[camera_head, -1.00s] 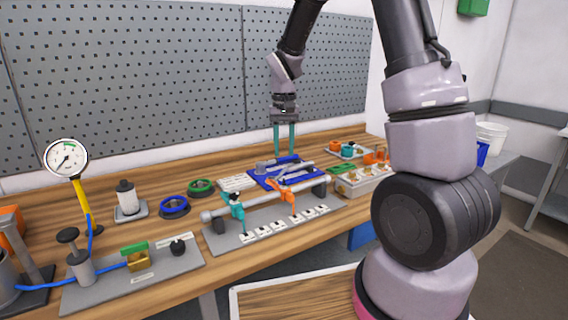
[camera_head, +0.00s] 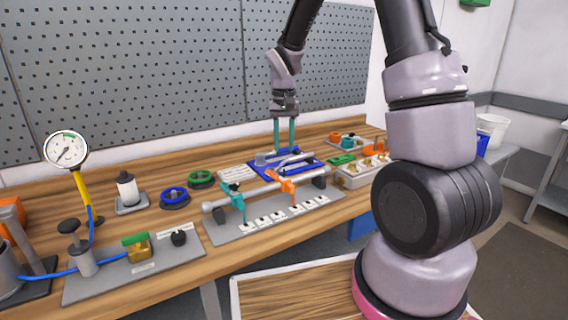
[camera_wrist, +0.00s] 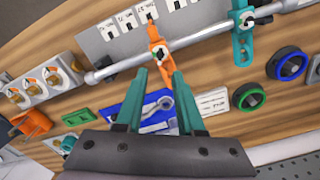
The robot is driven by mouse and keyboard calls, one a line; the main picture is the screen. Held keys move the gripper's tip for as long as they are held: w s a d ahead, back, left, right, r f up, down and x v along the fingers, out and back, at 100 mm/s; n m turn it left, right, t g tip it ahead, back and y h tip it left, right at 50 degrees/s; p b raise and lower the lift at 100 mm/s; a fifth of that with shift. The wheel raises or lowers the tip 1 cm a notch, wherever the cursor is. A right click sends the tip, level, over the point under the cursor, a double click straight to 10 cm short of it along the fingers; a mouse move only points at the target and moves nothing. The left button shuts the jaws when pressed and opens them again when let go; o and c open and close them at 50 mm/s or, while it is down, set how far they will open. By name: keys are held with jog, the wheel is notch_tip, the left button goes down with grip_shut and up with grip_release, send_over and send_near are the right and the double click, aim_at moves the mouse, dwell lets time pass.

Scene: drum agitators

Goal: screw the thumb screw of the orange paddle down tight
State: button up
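The orange paddle (camera_head: 285,181) is clamped around a horizontal grey rod (camera_head: 258,191), right of a teal paddle (camera_head: 235,197). In the wrist view the orange paddle (camera_wrist: 155,36) lies just beyond my fingertips, with a small dark thumb screw (camera_wrist: 160,53) on its clamp. How tight the screw sits cannot be told. My gripper (camera_head: 284,148) points down above the bench behind the rod. In the wrist view its two teal fingers (camera_wrist: 160,70) are spread apart with nothing between them, apparently not touching the paddle.
A blue tray (camera_head: 265,158) with wrenches lies behind the rod. Green (camera_head: 201,179) and blue (camera_head: 174,198) rings and a gauge (camera_head: 66,150) stand to the left. A box with several brass fittings (camera_head: 362,172) is at right. The pegboard (camera_head: 130,90) bounds the back.

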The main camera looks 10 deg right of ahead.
aim_at(284, 172)
notch_tip(284, 172, down, 8)
jog(key=shift+r, duration=0.1)
grip_shut()
